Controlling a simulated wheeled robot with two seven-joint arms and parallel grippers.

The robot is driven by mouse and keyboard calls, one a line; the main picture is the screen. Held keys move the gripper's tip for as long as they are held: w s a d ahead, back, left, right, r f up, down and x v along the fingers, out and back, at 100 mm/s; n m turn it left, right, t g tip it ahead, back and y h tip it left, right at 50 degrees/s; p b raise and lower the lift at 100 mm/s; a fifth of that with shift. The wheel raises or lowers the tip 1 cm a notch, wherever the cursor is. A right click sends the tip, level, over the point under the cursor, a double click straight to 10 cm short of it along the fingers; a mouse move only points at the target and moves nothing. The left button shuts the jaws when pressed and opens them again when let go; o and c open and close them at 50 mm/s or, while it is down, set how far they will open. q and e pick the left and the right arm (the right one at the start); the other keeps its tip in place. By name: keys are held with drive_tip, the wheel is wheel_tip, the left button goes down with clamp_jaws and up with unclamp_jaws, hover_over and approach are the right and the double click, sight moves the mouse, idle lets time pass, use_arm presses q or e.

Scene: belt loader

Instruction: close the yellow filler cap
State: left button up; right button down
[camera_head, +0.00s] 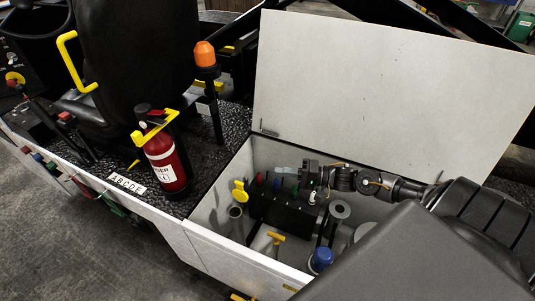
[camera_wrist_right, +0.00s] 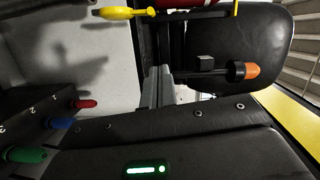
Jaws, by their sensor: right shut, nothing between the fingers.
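In the right wrist view a yellow part (camera_wrist_right: 125,13), probably this cap seen edge-on, shows at the top left. My right gripper (camera_head: 280,170) reaches in from the right, above the lever block and to the right of the cap, apart from it. Its fingers (camera_wrist_right: 158,88) are shut and empty. My left gripper is not in view.
A black block with coloured levers (camera_head: 277,185) stands beside the cap. A yellow T-handle (camera_head: 276,236) and a blue cap (camera_head: 322,257) are nearer the front. The raised white lid (camera_head: 385,85) stands behind. A red fire extinguisher (camera_head: 165,163) is outside, to the left.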

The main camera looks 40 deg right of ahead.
sight(240, 191)
drive_tip(key=w+a+p, duration=0.3)
drive_tip(key=w+a, duration=0.1)
drive_tip(key=a, duration=0.5)
drive_tip(key=shift+w+a+f, duration=0.3)
drive_tip(key=shift+a+f, duration=0.1)
drive_tip(key=shift+f, duration=0.05)
